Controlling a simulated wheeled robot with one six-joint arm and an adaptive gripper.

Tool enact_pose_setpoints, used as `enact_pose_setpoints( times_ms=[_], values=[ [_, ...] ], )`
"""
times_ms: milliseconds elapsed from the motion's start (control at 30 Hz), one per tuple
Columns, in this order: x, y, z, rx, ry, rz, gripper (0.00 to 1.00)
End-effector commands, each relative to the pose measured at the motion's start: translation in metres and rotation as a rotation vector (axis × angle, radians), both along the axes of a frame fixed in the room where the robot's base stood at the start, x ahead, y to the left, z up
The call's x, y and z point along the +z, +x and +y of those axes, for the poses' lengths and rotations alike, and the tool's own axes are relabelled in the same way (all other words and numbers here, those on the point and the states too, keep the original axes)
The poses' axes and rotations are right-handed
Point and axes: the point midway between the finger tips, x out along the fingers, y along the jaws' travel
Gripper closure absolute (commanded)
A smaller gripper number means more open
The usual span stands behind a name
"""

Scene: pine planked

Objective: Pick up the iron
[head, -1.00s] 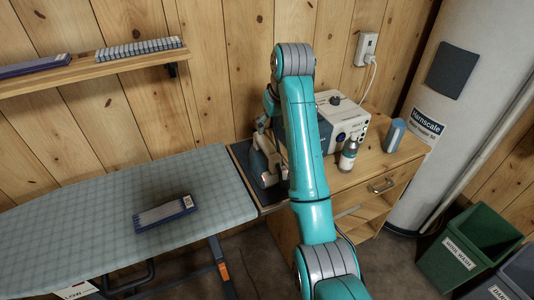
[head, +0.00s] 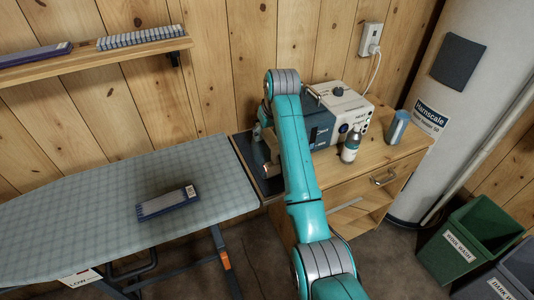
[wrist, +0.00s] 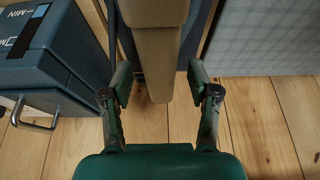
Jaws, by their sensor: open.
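The iron (wrist: 157,50) fills the top middle of the wrist view. Its tan handle stretches down between my open fingers, and a dark blue part shows beside it. My gripper (wrist: 163,88) has one finger on each side of the handle, with visible gaps. In the head view, my teal arm covers most of the iron; a small tan part (head: 273,150) shows just left of the arm, over the dark mat. My gripper is largely hidden there.
A steam station (head: 340,115) stands right of my arm on the wooden cabinet, beside a bottle (head: 351,145) and a blue-grey object (head: 397,127). An ironing board (head: 100,210) bearing a blue box (head: 168,203) lies left. A wall shelf (head: 100,67) is above.

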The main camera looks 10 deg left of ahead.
Motion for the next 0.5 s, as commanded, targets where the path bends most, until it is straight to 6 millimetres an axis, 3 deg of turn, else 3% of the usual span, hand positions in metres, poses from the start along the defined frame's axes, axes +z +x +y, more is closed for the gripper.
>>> enact_pose_setpoints(
  times_ms=[233, 467, 500],
  values=[
    [-0.0011, 0.0004, 0.0002, 0.000, 0.000, 0.000, 0.42],
    [-0.0011, 0.0003, 0.0001, 0.000, 0.000, 0.000, 1.00],
    [-0.0011, 0.0003, 0.0001, 0.000, 0.000, 0.000, 1.00]
  ],
)
